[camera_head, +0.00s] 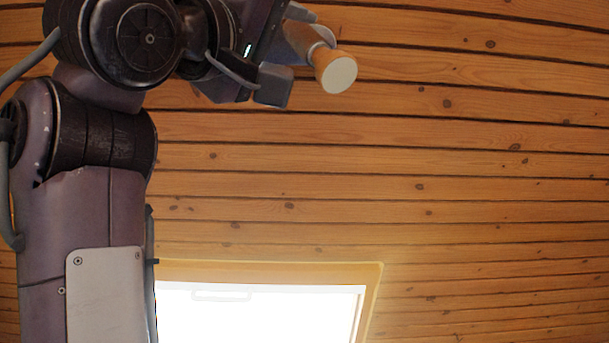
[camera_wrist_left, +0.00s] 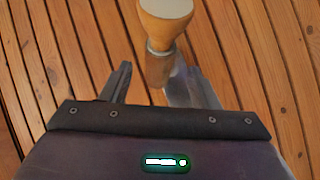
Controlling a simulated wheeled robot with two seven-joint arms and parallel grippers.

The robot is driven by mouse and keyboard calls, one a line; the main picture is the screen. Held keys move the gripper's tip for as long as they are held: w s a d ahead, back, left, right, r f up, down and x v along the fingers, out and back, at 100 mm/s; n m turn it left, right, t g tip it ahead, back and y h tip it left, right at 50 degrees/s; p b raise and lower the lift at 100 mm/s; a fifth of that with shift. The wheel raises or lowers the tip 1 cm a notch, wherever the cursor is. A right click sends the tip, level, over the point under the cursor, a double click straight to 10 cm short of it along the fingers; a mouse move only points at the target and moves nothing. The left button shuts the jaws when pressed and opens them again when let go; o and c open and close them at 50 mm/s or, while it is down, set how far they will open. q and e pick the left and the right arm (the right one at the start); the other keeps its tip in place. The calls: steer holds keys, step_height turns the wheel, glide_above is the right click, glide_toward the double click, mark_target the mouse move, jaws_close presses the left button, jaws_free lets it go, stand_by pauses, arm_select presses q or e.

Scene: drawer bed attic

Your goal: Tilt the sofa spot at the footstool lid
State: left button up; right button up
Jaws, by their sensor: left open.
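The sofa spot (camera_head: 336,72), a small lamp with a tan head and a pale round face, shows at the top of the head view against the boarded ceiling. In the left wrist view its head (camera_wrist_left: 165,18) is at the top, above a grey collar and a brown lower part. My left gripper (camera_head: 291,52) is beside the spot in the head view. In the left wrist view its fingers (camera_wrist_left: 155,82) are apart, with the spot's lower part between or just beyond them; contact cannot be told. The footstool lid and my right gripper are not in view.
A sloping ceiling of wooden boards (camera_head: 480,170) fills the head view. A bright skylight (camera_head: 260,310) with a wooden frame is at the bottom. My left arm covers the left side. The area right of the spot looks clear.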

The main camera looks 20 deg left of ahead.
mark_target(302, 45)
arm_select(q)
steer(key=p+x, duration=0.1)
steer(key=x, duration=0.2)
steer(key=shift+s+a+r+p, duration=0.15)
steer(key=shift+p, duration=0.15)
steer(key=shift+w+d+r+p, duration=0.35)
steer(key=shift+w+p, duration=0.1)
steer(key=shift+w, duration=0.05)
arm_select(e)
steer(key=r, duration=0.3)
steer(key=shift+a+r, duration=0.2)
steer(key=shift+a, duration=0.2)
